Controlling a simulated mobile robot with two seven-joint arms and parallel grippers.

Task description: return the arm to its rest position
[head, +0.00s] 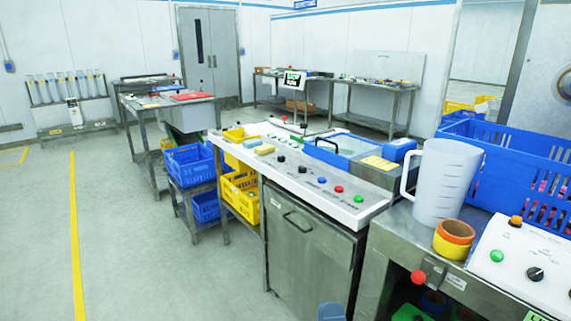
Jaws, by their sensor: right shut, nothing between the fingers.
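Only a small blue-grey piece of my right gripper (331,312) shows at the bottom edge, in front of the steel cabinet. It is low and apart from the worktop. The gripper is shut and nothing shows in its grasp; its fingertips cannot be made out. My left gripper is out of view.
A control panel (335,196) with buttons tops the steel cabinet (305,250). At right, a steel bench (400,232) bears a white jug (444,185), yellow and orange rings (453,240), a blue crate (515,180) and another panel (525,265). The floor at left is clear.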

